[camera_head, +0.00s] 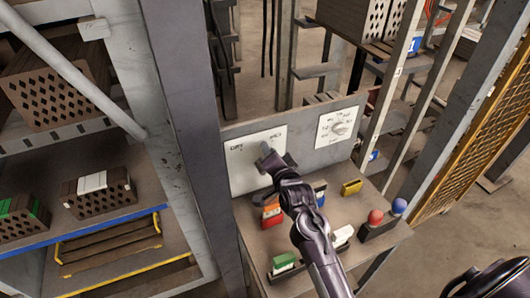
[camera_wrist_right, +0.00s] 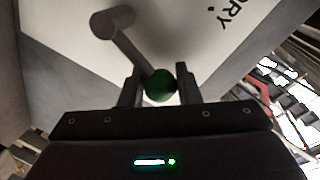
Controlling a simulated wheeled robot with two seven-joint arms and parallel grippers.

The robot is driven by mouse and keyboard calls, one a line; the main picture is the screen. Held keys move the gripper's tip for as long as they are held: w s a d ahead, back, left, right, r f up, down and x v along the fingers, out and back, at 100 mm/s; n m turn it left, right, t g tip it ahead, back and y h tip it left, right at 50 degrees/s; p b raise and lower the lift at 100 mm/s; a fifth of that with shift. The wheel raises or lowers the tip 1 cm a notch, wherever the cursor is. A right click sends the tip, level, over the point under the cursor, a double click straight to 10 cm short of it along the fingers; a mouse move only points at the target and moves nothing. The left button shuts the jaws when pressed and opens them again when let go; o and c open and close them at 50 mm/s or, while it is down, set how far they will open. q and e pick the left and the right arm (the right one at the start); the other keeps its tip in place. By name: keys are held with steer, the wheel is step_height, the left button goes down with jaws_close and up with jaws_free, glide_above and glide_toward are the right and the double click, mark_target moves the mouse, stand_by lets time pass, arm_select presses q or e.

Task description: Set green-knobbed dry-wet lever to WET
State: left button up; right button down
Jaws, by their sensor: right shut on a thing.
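The lever's green knob (camera_wrist_right: 160,86) sits between the two fingers of my right gripper (camera_wrist_right: 161,88) in the right wrist view, and the fingers are shut on it. A grey rod (camera_wrist_right: 132,47) slants from the knob up to a grey round pivot on a white plate (camera_wrist_right: 70,50). The word DRY shows on the plate at the upper right, turned over. In the head view my right gripper (camera_head: 268,154) is at the white plate (camera_head: 240,175) and hides the knob. Two small labels on the plate are too blurred to read surely there. My left gripper is not in view.
A white dial plate (camera_head: 338,128) is to the right on the same grey panel. Below are an orange block (camera_head: 271,215), a green block (camera_head: 284,262), a yellow block (camera_head: 351,187), and red (camera_head: 375,217) and blue (camera_head: 399,206) knobs. A grey post (camera_head: 185,120) stands left.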

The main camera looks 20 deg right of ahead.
steer(key=shift+d+f+m+y, duration=0.35)
steer(key=shift+d+m, duration=0.4)
steer(key=shift+m, duration=0.45)
steer(key=shift+f, duration=0.1)
steer(key=c, duration=1.1)
jaws_free()
steer(key=shift+s+p, duration=0.25)
steer(key=shift+p, duration=0.25)
steer(key=s+r+p, duration=0.1)
steer(key=s+p, duration=0.3)
steer(key=s, duration=0.3)
steer(key=shift+r+p, duration=0.2)
steer(key=shift+p, duration=0.2)
